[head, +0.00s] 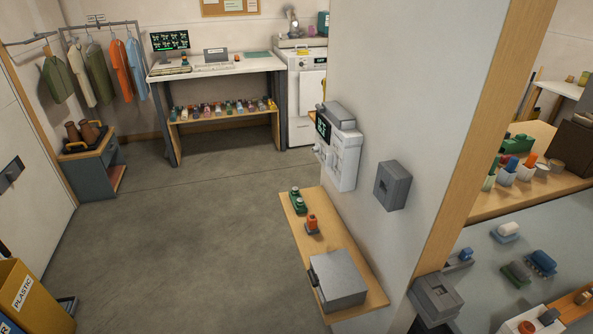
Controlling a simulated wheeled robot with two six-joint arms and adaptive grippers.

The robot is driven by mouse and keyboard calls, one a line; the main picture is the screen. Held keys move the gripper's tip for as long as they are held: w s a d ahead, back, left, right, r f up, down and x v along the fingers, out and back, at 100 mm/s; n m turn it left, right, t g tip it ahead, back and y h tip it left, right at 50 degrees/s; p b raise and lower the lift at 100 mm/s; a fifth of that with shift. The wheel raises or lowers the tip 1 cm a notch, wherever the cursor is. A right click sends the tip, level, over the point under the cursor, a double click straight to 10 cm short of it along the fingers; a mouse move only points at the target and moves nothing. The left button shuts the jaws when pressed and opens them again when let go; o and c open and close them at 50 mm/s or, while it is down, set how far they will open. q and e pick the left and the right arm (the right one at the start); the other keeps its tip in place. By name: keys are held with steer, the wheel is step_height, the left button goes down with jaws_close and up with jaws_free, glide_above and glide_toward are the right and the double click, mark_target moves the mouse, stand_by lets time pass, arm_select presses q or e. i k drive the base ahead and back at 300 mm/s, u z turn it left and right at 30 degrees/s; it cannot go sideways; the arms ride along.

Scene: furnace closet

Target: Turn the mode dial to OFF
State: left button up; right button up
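A white control unit (340,155) with a dark lit screen (323,127) is fixed to the side of the white wall, right of the middle of the head view. I see it at a steep angle from its side. Small raised parts show on its front, but I cannot tell which is the mode dial or where a dial points. Any OFF marking is too small to read. Neither of my grippers is in view.
Below the unit, a wooden shelf (357,268) holds a grey box (338,278), an orange-topped item (312,222) and green items (297,200). A grey box (393,185) juts from the wall. The floor (215,240) to the left is clear.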

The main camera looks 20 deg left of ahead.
mark_target(318, 149)
steer(key=k, duration=0.25)
steer(key=u, duration=1.6)
steer(key=i, duration=1.4)
steer(key=z, duration=2.25)
